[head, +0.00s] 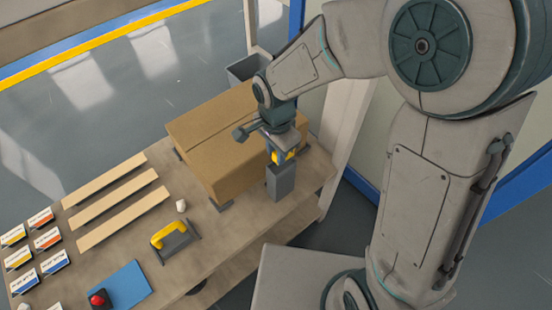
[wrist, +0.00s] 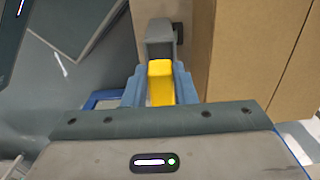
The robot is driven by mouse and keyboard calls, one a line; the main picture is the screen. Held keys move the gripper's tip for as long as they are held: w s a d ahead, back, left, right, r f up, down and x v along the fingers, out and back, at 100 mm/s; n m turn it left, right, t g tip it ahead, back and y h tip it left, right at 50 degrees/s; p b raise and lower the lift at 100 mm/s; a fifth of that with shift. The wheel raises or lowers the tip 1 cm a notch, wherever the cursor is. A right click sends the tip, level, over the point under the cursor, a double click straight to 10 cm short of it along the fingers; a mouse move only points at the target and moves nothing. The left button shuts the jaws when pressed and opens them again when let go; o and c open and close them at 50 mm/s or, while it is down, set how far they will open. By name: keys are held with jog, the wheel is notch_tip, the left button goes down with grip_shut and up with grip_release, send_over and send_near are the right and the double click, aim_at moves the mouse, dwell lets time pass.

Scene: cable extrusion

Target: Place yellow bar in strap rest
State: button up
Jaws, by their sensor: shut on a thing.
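The yellow bar (head: 279,157) is between the fingers of my gripper (head: 277,151), beside the front right corner of the cardboard box. In the wrist view the yellow bar (wrist: 161,88) sits between the two blue fingers of my gripper (wrist: 160,80), which are shut on it. A grey upright holder (head: 281,183), which looks like the strap rest, stands at the table's right end, under the bar in the head view. In the wrist view the grey holder (wrist: 159,38) shows just beyond the bar. I cannot tell whether bar and holder touch.
The large cardboard box (head: 215,145) stands close beside my gripper. A yellow-handled tool (head: 170,233), wooden strips (head: 122,208), a blue mat (head: 123,288) with a red button (head: 98,298) and several label cards lie to the left. The table's front edge is near the holder.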

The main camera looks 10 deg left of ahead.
jog(key=shift+f+b, duration=0.3)
jog(key=shift+f, duration=1.5)
jog(key=shift+f, duration=0.2)
jog(key=o, duration=1)
jog(key=shift+r, duration=0.15)
notch_tip(320, 180, up, 12)
jog(key=shift+r+p, duration=0.1)
jog(key=shift+p, duration=1.1)
jog(key=s+d+r+n, duration=0.1)
jog(key=s+d+n, duration=0.1)
jog(key=d, duration=0.5)
jog(key=s+d+r+n+t, duration=0.1)
jog(key=s+d+r+n, duration=0.1)
jog(key=d, duration=0.6)
jog(key=s+d+r+n, duration=0.1)
jog(key=s+d+n, duration=0.2)
jog(key=d, duration=0.4)
jog(key=shift+s+d+r+n+t, duration=0.15)
jog(key=shift+s+d+n+t, duration=0.1)
jog(key=shift+d+n+t, duration=0.25)
